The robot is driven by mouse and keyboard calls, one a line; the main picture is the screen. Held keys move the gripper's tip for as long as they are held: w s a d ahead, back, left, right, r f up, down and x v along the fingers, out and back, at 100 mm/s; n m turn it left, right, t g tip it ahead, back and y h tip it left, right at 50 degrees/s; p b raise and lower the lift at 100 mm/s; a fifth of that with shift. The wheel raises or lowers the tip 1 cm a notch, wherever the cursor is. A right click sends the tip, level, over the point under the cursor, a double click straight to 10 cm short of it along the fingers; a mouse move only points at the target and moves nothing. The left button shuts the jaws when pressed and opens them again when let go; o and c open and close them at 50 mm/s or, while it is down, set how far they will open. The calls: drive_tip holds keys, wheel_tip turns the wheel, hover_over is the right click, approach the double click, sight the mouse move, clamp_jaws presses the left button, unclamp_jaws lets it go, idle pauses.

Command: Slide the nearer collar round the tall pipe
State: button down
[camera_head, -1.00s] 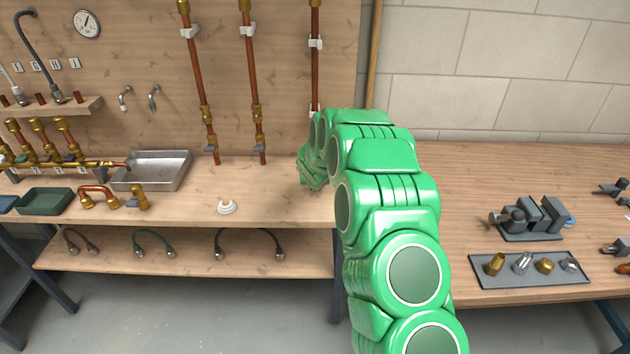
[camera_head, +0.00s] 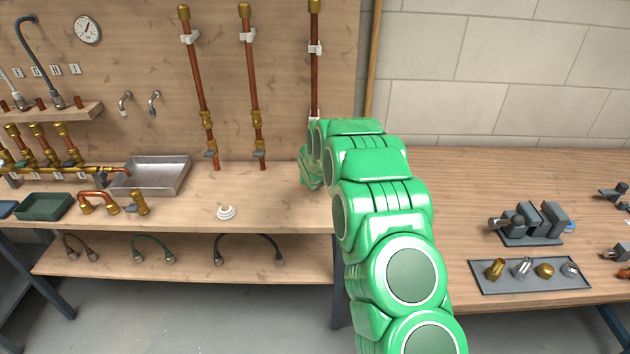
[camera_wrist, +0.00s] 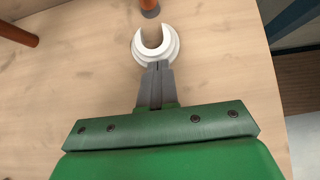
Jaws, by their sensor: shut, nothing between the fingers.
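A white collar with a C-shaped gap (camera_wrist: 155,47) lies on the bench in the wrist view, its gap facing away from my gripper (camera_wrist: 158,68). My fingers are shut and empty, with their tips at the collar's near rim; I cannot tell whether they touch. Just beyond the gap is the grey foot of an upright pipe (camera_wrist: 150,8). In the head view, my green arm hides my fingers and the lower end of the right-hand tall copper pipe (camera_head: 314,80). A white stepped collar (camera_head: 226,212) shows on the bench left of my arm.
Two more copper pipes with brass valves (camera_head: 201,90) (camera_head: 252,90) stand left of the right-hand one. A metal tray (camera_head: 152,176) and brass fittings lie farther left. A second bench (camera_head: 450,190) at right holds a vice and a fittings tray.

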sight(314, 195)
drive_tip(key=shift+s, duration=1.95)
drive_tip(key=v, duration=1)
drive_tip(key=shift+a+r, duration=0.15)
drive_tip(key=shift+a, duration=0.1)
drive_tip(key=shift+s, duration=0.2)
drive_tip(key=shift+x, duration=5.1)
drive_tip(key=shift+w+d, duration=0.25)
drive_tip(key=shift+w, duration=0.95)
drive_tip(key=shift+w+a, duration=0.1)
drive_tip(key=shift+w, duration=0.65)
